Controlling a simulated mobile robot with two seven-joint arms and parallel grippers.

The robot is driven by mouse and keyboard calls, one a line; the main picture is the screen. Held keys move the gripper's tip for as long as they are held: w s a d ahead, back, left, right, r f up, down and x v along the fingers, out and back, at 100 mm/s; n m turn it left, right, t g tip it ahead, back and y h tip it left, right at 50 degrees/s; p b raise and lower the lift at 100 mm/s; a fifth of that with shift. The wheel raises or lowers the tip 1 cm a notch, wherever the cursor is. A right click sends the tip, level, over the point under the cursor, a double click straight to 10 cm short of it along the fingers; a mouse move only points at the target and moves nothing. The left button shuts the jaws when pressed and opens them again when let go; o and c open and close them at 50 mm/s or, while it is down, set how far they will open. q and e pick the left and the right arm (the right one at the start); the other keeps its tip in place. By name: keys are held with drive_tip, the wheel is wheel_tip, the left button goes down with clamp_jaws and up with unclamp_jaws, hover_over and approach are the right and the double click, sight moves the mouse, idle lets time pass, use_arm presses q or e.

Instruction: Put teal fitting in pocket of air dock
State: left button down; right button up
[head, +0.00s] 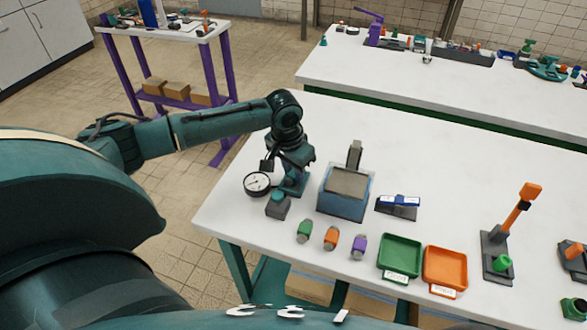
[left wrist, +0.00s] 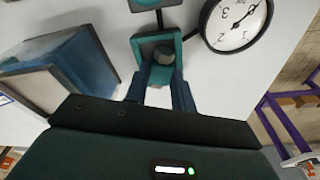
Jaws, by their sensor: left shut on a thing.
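My left gripper (head: 294,187) points down over the table's left part, just behind a dark grey block with a teal top (head: 278,208). A round white pressure gauge (head: 257,183) stands beside it on the left; these look like parts of the air dock. In the left wrist view the gripper (left wrist: 160,85) is shut on a small piece with a grey round end (left wrist: 165,57), apparently the teal fitting. Teal dock parts show around and beyond it, and the gauge (left wrist: 235,22) is at upper right. The fingers hide much of the fitting; I cannot tell whether it is seated in the pocket.
A blue box with a grey top (head: 345,192) stands close right of the gripper. Green (head: 304,232), orange (head: 331,238) and purple (head: 359,247) fittings stand near the front edge. Green (head: 400,240) and orange (head: 466,256) trays lie to their right. The table's back is clear.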

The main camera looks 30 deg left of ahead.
sight(288, 179)
drive_tip(key=shift+w+r, duration=0.2)
drive_tip(key=shift+r, duration=0.15)
use_arm(q)
drive_tip(key=c, duration=1.2)
unclamp_jaws()
drive_tip(key=shift+o, duration=0.2)
use_arm(e)
drive_tip(key=shift+s+f, duration=0.1)
drive_tip(key=shift+f, duration=0.15)
drive_tip(key=shift+f, duration=0.1)
use_arm(q)
wheel_tip(288, 179, up, 12)
drive_tip(key=s, duration=0.1)
drive_tip(key=shift+s+p, duration=0.3)
drive_tip(key=shift+s, duration=0.05)
use_arm(e)
drive_tip(key=shift+s+d, duration=0.1)
use_arm(q)
drive_tip(key=shift+a, duration=0.1)
